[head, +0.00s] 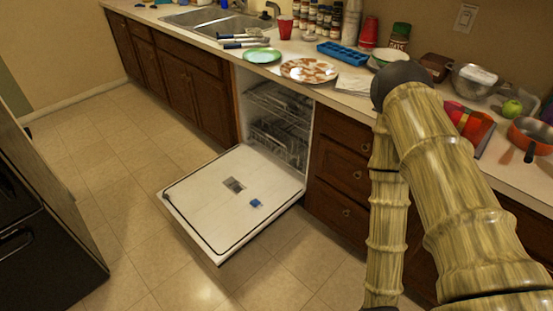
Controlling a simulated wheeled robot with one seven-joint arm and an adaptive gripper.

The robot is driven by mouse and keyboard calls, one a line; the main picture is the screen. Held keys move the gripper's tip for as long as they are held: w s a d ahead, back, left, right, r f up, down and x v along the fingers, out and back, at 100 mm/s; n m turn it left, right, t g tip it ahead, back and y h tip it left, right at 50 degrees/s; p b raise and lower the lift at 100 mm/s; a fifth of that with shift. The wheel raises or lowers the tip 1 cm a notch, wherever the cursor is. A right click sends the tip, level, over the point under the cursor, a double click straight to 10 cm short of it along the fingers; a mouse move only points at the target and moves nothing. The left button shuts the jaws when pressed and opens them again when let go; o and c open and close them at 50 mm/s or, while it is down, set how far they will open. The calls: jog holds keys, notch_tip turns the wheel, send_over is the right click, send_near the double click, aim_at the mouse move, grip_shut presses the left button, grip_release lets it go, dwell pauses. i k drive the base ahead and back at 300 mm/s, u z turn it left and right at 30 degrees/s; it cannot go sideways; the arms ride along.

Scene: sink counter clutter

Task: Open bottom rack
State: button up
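The dishwasher door (232,200) is folded down, nearly flat, its white inner face up over the floor. Inside the opening, the bottom rack (278,143) sits within the tub and does not extend over the door. The upper rack (280,102) sits above it, also inside. My arm rises at the right of the head view, in front of the drawers. My gripper cannot be made out, so its state and what it may hold are hidden.
The counter above holds a green plate (262,56), a patterned plate (309,70), a blue ice tray (342,53) and other clutter. Wooden drawers (341,175) stand right of the dishwasher. A black appliance (40,220) stands at left. Tiled floor (125,165) between is clear.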

aim_at(283, 145)
jog(key=u, duration=1.15)
jog(key=i, duration=1.05)
jog(key=z, duration=0.4)
